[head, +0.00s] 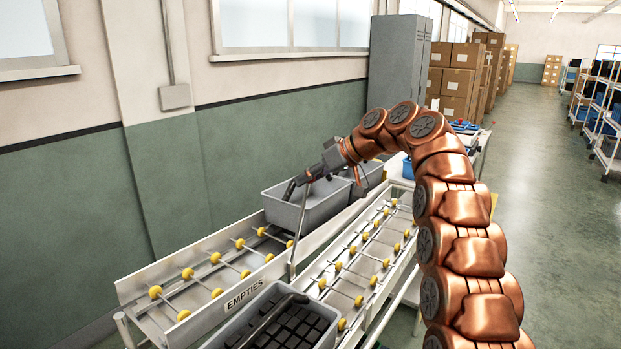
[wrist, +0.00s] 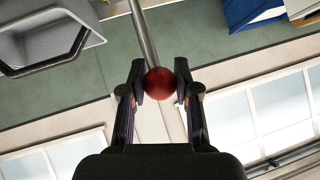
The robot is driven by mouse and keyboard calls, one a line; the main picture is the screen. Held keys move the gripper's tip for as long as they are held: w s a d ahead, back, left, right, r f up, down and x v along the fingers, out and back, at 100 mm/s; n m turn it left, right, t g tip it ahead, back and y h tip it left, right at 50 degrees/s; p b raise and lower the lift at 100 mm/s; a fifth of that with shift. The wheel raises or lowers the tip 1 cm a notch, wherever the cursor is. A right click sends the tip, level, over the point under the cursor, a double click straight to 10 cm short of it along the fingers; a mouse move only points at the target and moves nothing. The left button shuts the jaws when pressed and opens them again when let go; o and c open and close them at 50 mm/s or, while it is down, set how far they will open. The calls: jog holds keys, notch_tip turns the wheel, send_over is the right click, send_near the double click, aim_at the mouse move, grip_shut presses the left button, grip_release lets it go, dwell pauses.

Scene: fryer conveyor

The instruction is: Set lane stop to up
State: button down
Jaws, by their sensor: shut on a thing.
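The lane stop's lever is a thin metal rod (head: 299,232) that rises from the rail between the two roller lanes. It stands nearly upright, its top leaning slightly right. Its red ball knob (wrist: 160,84) shows in the wrist view, at the end of the rod (wrist: 143,35). My gripper (wrist: 160,80) has one finger on each side of the knob and is shut on it. In the head view my gripper (head: 304,181) is at the rod's top and hides the knob.
A grey bin (head: 312,212) stands on the left lane behind the lever, with another bin beyond. A bin of dark blocks (head: 250,322) sits in front, near the EMPTIES sign (head: 244,293). The right lane's yellow-wheeled rollers (head: 365,255) are bare.

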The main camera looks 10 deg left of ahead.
jog(key=c, duration=0.8)
grip_release()
jog(key=shift+v, duration=3.7)
jog(key=shift+s, duration=0.1)
jog(key=shift+r, duration=0.1)
